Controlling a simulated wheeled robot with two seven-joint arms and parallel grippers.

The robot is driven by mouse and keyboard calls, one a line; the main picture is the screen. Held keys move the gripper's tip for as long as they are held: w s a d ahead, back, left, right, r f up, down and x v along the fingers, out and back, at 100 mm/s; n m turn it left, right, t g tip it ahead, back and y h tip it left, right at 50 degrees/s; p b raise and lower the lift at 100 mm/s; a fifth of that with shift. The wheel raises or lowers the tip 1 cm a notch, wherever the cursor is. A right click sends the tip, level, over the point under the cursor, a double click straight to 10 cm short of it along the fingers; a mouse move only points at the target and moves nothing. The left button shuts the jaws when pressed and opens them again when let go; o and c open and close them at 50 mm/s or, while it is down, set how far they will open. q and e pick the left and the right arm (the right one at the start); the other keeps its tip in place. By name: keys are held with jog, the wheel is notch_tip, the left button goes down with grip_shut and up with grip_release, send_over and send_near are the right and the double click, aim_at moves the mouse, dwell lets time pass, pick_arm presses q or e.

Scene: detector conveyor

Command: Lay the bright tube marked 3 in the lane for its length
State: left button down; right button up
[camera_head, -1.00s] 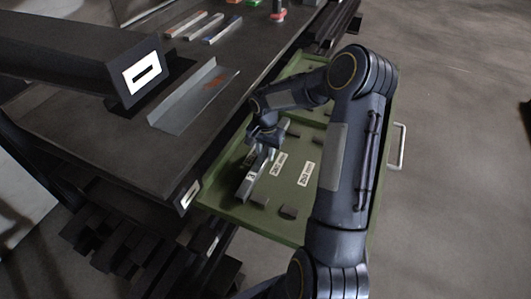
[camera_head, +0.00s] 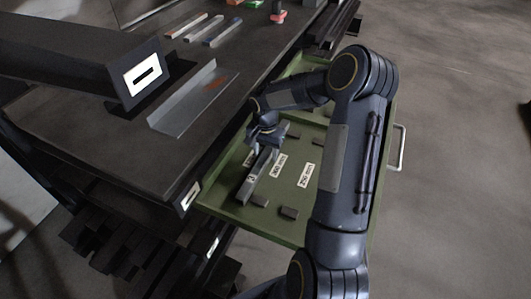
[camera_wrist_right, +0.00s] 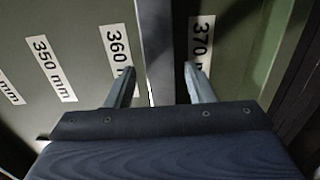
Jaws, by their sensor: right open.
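The bright grey tube marked 3 (camera_head: 259,173) lies lengthwise in the green tray, between the 360 mm label (camera_head: 279,166) and a partly hidden label to its left (camera_head: 249,158). In the right wrist view the tube (camera_wrist_right: 157,40) runs between the 360 mm label (camera_wrist_right: 117,45) and the 370 mm label (camera_wrist_right: 201,38). My right gripper (camera_head: 265,145) is over the tube's upper part. Its fingers (camera_wrist_right: 162,86) are open, one on each side of the tube. Whether the tube rests fully on the tray floor is hard to tell. My left gripper is not in view.
The green tray (camera_head: 228,207) has small dark blocks (camera_head: 289,212) and a 350 mm label (camera_head: 306,175). Left of it, the dark table (camera_head: 120,150) bears an angled metal chute (camera_head: 186,108) and several bars (camera_head: 222,32). A metal handle (camera_head: 398,147) sits at the tray's right side.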

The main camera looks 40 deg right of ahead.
aim_at(265, 154)
jog(key=s+a+r+n+t+p, duration=0.1)
jog(key=s+a+r, duration=0.1)
jog(key=r, duration=0.6)
jog(key=s+a+r+n+p, duration=0.1)
jog(key=s+a+r, duration=0.1)
jog(key=r, duration=0.7)
jog(key=s+a+r+n+t+y, duration=0.1)
jog(key=s+a+n+t+y, duration=0.1)
jog(key=s+a+n, duration=0.2)
jog(key=s+a+r+n+t+y, duration=0.1)
jog(key=s+a+n, duration=0.4)
jog(key=s+a, duration=0.5)
jog(key=s+t, duration=0.1)
jog(key=s, duration=0.4)
jog(key=shift+s+a+r+t+y, duration=0.15)
jog(key=shift+a+r+t+y, duration=0.15)
jog(key=shift+a+y, duration=0.1)
